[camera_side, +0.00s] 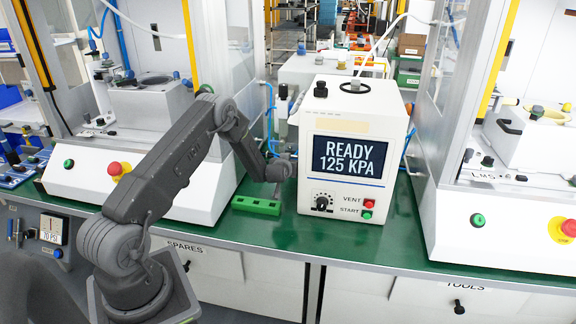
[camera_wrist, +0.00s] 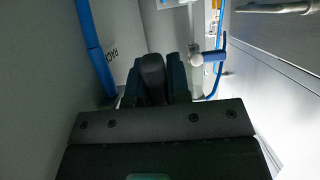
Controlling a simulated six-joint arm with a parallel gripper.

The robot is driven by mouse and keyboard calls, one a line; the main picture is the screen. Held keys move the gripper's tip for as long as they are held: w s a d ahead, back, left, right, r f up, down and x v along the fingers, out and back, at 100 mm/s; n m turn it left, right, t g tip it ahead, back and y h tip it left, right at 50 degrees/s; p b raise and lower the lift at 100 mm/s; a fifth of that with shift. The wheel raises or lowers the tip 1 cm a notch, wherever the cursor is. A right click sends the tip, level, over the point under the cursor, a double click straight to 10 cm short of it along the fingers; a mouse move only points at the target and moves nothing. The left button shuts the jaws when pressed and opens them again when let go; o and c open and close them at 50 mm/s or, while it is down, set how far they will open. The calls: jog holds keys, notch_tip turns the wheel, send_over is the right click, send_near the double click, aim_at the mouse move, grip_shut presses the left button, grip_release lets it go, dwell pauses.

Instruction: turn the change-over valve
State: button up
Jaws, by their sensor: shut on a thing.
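My gripper (camera_side: 280,172) is at the left side of the white control box (camera_side: 304,160), whose screen reads READY 125 KPA. In the wrist view my gripper (camera_wrist: 153,82) is shut on a dark, rounded handle (camera_wrist: 152,72), which seems to be the change-over valve's. The valve's body is mostly hidden behind the jaws and cannot be made out in the side view. Just beyond the jaws, a white upright pipe (camera_wrist: 195,75) carries a short blue piece (camera_wrist: 209,57).
Blue hoses run close by; one (camera_wrist: 91,40) passes left of my gripper in the wrist view. A green block (camera_side: 256,205) lies on the green bench below. White machines (camera_side: 150,190) stand left and right (camera_side: 500,225). The bench front before the box is clear.

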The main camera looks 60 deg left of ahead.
grip_shut()
jog(key=shift+w+a+r+t+y, duration=0.1)
jog(key=shift+w+a+t+y, duration=0.15)
jog(key=shift+t+y, duration=0.5)
jog(key=shift+w+a+r+t+y, duration=0.1)
jog(key=shift+w+a+t+y, duration=0.1)
jog(key=shift+t+y, duration=0.55)
jog(key=o, duration=0.8)
grip_release()
jog(key=v, duration=1.2)
